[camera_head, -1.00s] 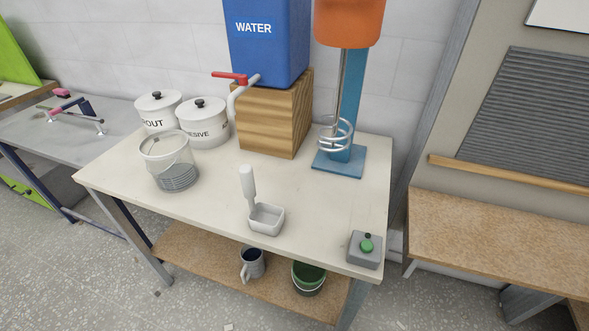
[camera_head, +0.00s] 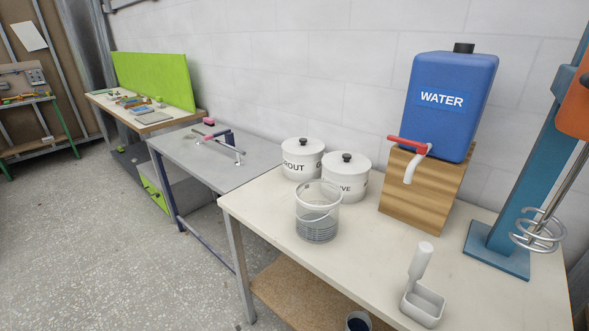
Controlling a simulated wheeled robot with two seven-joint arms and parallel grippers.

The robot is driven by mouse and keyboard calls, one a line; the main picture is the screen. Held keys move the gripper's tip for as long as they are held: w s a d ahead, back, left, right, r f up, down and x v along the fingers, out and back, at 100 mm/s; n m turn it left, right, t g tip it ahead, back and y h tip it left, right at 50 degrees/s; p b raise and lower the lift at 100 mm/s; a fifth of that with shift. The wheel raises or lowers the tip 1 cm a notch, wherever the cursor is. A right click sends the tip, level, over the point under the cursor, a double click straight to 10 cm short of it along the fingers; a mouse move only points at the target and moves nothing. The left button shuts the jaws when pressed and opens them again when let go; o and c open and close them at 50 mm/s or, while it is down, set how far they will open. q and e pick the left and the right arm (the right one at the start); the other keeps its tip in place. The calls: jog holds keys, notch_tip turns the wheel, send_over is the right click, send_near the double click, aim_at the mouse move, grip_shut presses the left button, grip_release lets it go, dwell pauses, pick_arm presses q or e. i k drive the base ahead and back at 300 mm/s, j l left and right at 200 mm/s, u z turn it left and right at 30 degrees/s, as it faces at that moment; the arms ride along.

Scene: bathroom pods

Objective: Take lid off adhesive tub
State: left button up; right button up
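The adhesive tub (camera_head: 345,188) is a white round tub near the back left of the pale table. Its lid (camera_head: 347,163), white with a black knob, sits on top. Its label is partly hidden, with only the last letters showing, behind a clear bucket (camera_head: 317,219) in front of it. A similar white tub marked GROUT (camera_head: 302,165) stands just to its left with its own black-knobbed lid on. Neither of my grippers is in view.
The blue water tank (camera_head: 447,105) with a red-handled tap stands on a wooden block (camera_head: 418,195) right of the tubs. A blue mixer stand (camera_head: 498,250) is at right. A grey table (camera_head: 215,165) stands left; floor is free at front left.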

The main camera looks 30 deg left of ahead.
aim_at(345, 163)
jog(key=j, duration=0.45)
jog(key=k+j+z, duration=0.15)
jog(key=j, duration=0.8)
jog(key=j+z, duration=0.15)
jog(key=j, duration=0.3)
jog(key=k+j, duration=0.15)
jog(key=j, duration=0.3)
jog(key=k+j+z, duration=0.1)
jog(key=j, duration=0.35)
